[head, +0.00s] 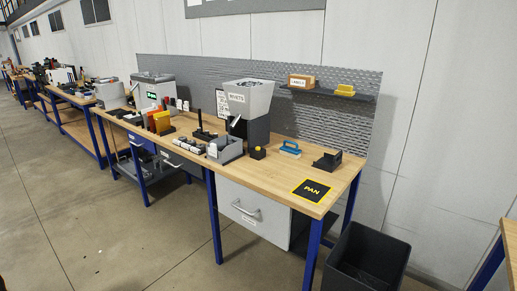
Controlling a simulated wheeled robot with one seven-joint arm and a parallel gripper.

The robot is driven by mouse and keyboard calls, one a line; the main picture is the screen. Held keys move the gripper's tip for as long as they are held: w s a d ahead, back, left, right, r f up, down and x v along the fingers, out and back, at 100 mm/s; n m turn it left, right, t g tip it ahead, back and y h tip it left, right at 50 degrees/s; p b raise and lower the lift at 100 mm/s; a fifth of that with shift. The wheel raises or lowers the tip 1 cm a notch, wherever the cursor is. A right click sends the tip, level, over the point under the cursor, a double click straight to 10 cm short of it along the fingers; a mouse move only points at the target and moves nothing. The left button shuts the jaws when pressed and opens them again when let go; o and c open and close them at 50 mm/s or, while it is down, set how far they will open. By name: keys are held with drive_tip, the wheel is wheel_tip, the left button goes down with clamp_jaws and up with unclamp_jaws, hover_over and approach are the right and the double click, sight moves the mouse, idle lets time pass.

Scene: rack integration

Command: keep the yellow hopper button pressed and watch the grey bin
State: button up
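A hopper (249,98) labelled "WHITE", with a grey top and dark lower body, stands on the wooden workbench in the head view. A small black box with a yellow top, which looks like the hopper button (258,149), sits just right of its base. Nothing visible touches the button. The grey bin (226,152) stands in front of the hopper, to its left. Its contents are too small to make out. My gripper is not in view.
A black mat marked "PAN" (311,189) lies at the bench's front right. A blue-handled tool (290,148) and a black fixture (327,162) stand right of the button. A dark floor bin (366,258) stands by the bench's right end. Floor at left is clear.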

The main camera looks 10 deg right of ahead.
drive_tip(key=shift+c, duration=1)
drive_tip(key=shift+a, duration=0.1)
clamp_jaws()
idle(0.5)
